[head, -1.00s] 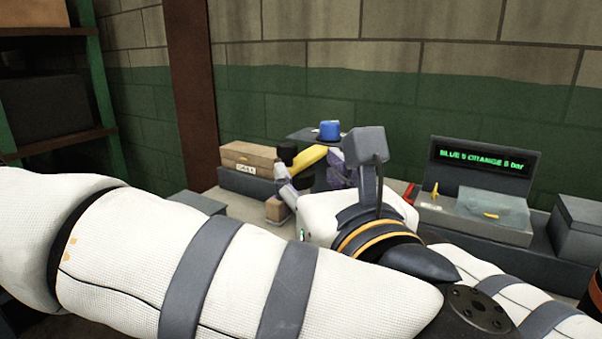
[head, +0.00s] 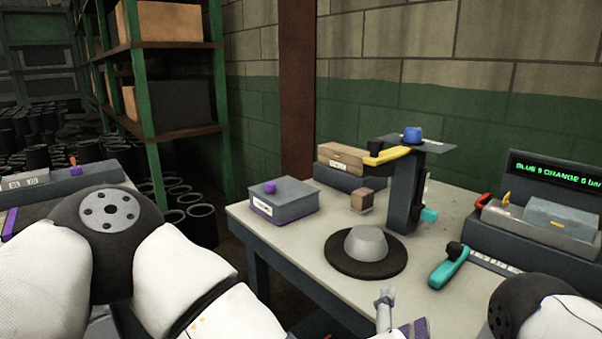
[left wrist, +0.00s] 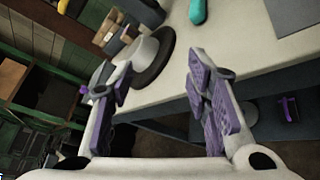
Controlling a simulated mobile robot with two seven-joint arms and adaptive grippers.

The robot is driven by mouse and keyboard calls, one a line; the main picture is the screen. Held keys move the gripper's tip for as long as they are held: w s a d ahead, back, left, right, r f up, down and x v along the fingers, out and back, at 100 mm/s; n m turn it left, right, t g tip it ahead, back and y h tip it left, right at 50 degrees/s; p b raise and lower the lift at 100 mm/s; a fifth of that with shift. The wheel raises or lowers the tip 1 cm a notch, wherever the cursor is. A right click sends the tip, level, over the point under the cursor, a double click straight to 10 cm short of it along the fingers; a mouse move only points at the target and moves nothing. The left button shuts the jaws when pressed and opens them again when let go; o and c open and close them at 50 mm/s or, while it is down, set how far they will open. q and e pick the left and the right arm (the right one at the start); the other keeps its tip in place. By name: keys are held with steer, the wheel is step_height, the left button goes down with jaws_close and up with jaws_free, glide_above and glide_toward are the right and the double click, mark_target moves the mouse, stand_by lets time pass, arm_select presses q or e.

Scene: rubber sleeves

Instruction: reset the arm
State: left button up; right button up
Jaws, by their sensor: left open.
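My left gripper (head: 400,312) shows at the bottom of the head view, partly cut off by the frame edge. In the left wrist view its two purple-padded fingers (left wrist: 160,78) are spread apart with nothing between them. It is at the front edge of the table (head: 290,240), in front of a grey dome on a black round base (head: 366,246). The dome also shows beyond the fingers in the left wrist view (left wrist: 142,52). My left arm crosses the lower left of the head view. My right gripper is not seen; only a joint of the right arm shows at lower right.
A stand with a yellow arm and blue knob (head: 412,134) rises behind the dome. A grey box with a purple knob (head: 285,200) is at left. A teal-handled tool (head: 450,268) and a display console (head: 550,190) are at right. A green shelf stands at back left.

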arm_select(q)
steer(key=s+a+f+m+g+y, duration=0.1)
steer(key=s+a+f+m+g, duration=0.55)
steer(key=f, duration=0.55)
steer(key=s+a+f+m+g+y, duration=0.1)
steer(key=s+a+f+m+g, duration=0.2)
steer(key=s+a+f+m, duration=0.75)
steer(key=s+a+f+m+g+y, duration=0.1)
steer(key=s+a+f+m+g, duration=0.1)
steer(key=s+a, duration=0.6)
steer(key=s+a+f+m+g+y, duration=0.2)
steer(key=s+a+f+g, duration=0.2)
steer(key=s+a, duration=0.5)
steer(key=shift+a+f+m+g+y+p, duration=0.3)
steer(key=shift+a+f+g+p, duration=0.05)
steer(key=shift+a+g, duration=0.5)
